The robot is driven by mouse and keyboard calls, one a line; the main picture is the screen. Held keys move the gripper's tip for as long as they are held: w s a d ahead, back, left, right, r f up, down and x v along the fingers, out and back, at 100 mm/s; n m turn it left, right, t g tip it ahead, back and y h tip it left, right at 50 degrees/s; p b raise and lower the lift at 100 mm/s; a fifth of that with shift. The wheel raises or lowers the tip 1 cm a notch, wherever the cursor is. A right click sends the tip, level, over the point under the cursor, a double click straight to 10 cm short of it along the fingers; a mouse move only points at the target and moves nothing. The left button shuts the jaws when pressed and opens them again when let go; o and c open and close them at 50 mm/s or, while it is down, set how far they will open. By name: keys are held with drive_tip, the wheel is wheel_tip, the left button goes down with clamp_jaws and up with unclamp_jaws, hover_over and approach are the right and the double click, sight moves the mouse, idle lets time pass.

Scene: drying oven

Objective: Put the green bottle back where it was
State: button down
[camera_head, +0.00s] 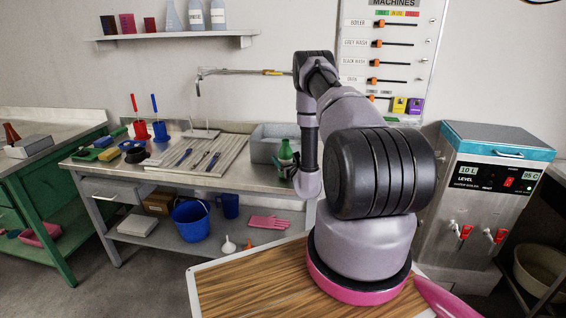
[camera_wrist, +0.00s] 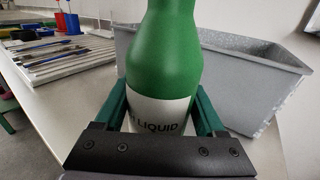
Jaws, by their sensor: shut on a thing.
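The green bottle (camera_head: 286,150) stands upright at the front right of the metal worktop, just in front of the grey bin. In the wrist view the bottle (camera_wrist: 172,50) fills the middle, with a white label whose visible part reads "LIQUID". My gripper (camera_wrist: 162,105) is shut on the bottle, with one dark green finger on each side of its lower body. In the head view my gripper (camera_head: 288,167) is small and dark beside the bottle. The bottle's base is hidden, so I cannot tell whether it touches the worktop.
The grey bin (camera_head: 263,148) is close behind the bottle; in the wrist view the bin (camera_wrist: 240,75) is behind it to the right. A ribbed drainer (camera_head: 228,160) with utensils lies to the left. A faucet (camera_head: 198,88) rises behind. The boiler (camera_head: 490,180) stands right.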

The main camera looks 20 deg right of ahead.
drive_tip(key=shift+f, duration=0.4)
drive_tip(key=shift+f, duration=0.15)
unclamp_jaws()
drive_tip(key=s, duration=1.2)
